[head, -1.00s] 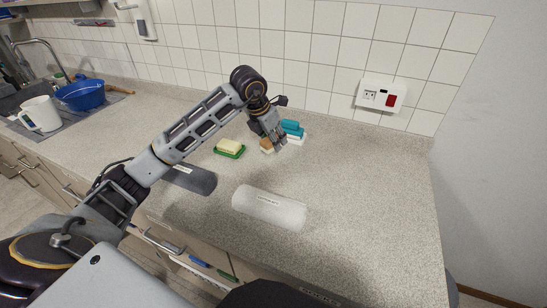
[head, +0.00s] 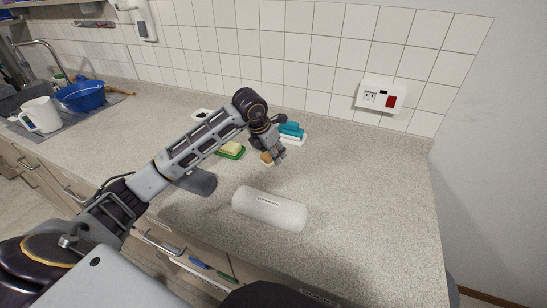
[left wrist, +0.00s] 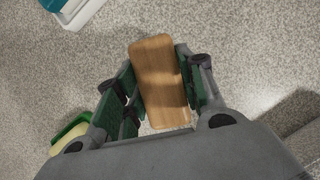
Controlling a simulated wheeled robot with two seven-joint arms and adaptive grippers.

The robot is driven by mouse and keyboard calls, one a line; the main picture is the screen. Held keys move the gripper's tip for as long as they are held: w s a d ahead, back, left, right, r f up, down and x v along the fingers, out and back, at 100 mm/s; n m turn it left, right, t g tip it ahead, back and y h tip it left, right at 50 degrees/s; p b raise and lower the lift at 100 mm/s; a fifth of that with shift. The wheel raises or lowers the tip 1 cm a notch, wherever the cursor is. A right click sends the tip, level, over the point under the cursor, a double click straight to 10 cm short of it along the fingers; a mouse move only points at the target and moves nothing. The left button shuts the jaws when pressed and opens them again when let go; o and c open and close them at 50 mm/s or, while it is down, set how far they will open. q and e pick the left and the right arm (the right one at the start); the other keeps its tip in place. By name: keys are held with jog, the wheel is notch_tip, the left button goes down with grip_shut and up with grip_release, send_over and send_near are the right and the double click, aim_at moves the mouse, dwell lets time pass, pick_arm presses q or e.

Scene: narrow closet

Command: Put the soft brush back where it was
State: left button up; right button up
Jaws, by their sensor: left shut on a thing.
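My left gripper (head: 274,156) is shut on a tan wooden block (head: 266,157), which looks like the back of a brush; no bristles show. In the left wrist view the block (left wrist: 160,80) lies lengthwise between the green-padded fingers (left wrist: 162,88). The gripper points down at the counter; I cannot tell whether the block touches it. A blue and white brush-like thing (head: 292,132) is just behind the gripper. A yellow block on a green base (head: 230,150) is to its left. My right gripper is not in view.
The counter's right side (head: 370,210) is clear.

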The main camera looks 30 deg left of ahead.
pick_arm(q)
jog(key=shift+f, duration=1)
jog(key=shift+s+f, duration=0.1)
jog(key=shift+f, duration=0.2)
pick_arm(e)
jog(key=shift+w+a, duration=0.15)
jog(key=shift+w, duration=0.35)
pick_arm(q)
jog(key=shift+b, duration=0.3)
jog(key=shift+f, duration=0.2)
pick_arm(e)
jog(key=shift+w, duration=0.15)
pick_arm(q)
jog(key=shift+s+f, duration=0.15)
jog(key=shift+f, duration=0.1)
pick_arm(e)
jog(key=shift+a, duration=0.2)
pick_arm(q)
jog(key=o, duration=0.7)
jog(key=shift+o, duration=1.3)
jog(key=shift+d, duration=0.1)
jog(key=shift+f, duration=0.15)
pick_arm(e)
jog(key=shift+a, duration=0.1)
